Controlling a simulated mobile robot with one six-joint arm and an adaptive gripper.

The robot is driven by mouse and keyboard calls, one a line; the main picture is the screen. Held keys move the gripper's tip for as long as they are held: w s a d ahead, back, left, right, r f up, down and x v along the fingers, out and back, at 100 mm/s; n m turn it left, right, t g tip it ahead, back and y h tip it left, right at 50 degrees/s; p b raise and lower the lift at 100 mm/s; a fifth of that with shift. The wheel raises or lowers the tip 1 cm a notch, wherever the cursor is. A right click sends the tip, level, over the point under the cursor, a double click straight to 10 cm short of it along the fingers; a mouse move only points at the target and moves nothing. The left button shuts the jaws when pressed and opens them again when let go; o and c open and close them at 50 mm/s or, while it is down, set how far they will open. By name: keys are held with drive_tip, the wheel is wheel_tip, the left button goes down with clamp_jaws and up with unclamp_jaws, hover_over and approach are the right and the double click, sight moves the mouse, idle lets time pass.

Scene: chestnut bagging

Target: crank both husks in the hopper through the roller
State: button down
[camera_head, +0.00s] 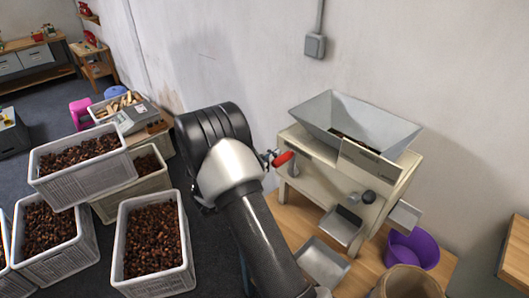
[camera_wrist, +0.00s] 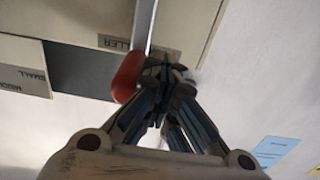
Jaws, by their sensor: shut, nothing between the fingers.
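A cream roller machine (camera_head: 325,180) stands against the wall, with a grey metal hopper (camera_head: 385,128) on top. Something brown shows low inside the hopper; I cannot make out separate husks. The red crank handle (camera_head: 283,159) sticks out at the machine's left side. In the wrist view, the red handle (camera_wrist: 127,76) lies just left of my gripper's (camera_wrist: 172,72) fingertips. The fingers are closed together and empty, beside the handle and not around it; whether they touch it is unclear. In the head view my arm mostly hides the gripper.
Metal trays (camera_head: 323,262) sit below the machine, with a purple tub (camera_head: 411,249) at its right. Grey crates (camera_head: 155,286) of chestnuts stand left of my arm. The wrist view shows a label (camera_wrist: 125,45) ending in "LLER" behind the fingers.

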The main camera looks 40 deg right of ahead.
drive_tip(key=s+d+f+b, duration=0.1)
drive_tip(key=s+f+b, duration=0.25)
drive_tip(key=s, duration=0.75)
wheel_tip(320, 180, down, 9)
drive_tip(key=s+b, duration=0.1)
drive_tip(key=b, duration=0.5)
drive_tip(key=s+a+r+p, duration=0.1)
drive_tip(key=a+r, duration=0.1)
drive_tip(key=a, duration=1)
drive_tip(key=shift+s, duration=0.3)
drive_tip(key=shift+r, duration=0.1)
